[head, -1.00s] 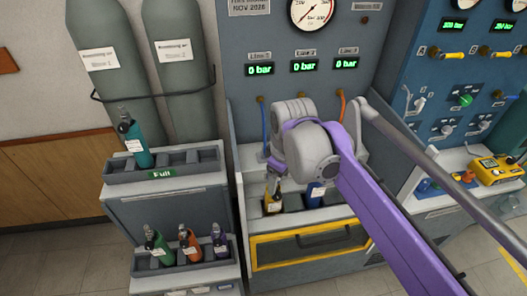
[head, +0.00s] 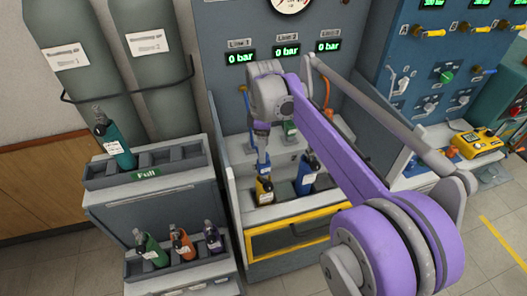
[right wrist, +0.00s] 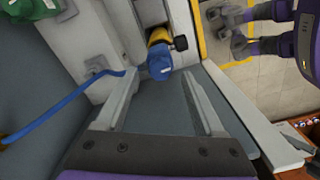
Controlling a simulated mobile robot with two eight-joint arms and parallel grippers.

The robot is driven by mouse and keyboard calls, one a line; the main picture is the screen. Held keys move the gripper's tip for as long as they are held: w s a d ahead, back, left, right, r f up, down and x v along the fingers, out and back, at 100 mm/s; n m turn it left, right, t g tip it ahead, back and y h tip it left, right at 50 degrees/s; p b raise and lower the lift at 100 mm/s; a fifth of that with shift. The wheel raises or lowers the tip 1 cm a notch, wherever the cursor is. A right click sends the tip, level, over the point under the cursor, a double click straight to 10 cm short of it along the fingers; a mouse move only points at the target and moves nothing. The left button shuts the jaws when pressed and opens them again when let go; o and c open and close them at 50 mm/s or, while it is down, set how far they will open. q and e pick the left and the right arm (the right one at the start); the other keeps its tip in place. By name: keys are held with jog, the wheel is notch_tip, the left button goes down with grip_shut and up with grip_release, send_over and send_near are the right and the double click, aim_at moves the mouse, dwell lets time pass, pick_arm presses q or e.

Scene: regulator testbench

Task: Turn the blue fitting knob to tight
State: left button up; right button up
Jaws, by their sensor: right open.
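A blue fitting knob (right wrist: 160,66) shows in the right wrist view, in front of the yellow cylinder (right wrist: 160,37) with its dark valve. The yellow cylinder also stands in the bench's bay in the head view (head: 264,191). My right gripper (right wrist: 162,85) is open, with one finger on each side of the blue knob. I cannot tell whether either finger touches it. In the head view, the right gripper (head: 262,160) points down above the yellow cylinder, and the knob itself is hard to make out there. My left gripper is not in view.
A blue cylinder (head: 307,174) stands right of the yellow one. A blue hose (right wrist: 65,103) runs close to the gripper's left finger. The yellow-framed guard (head: 292,235) edges the bay in front. A rack (head: 190,165) with a teal cylinder (head: 114,145) stands left.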

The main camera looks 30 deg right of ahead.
jog(key=shift+f, duration=1.05)
grip_shut()
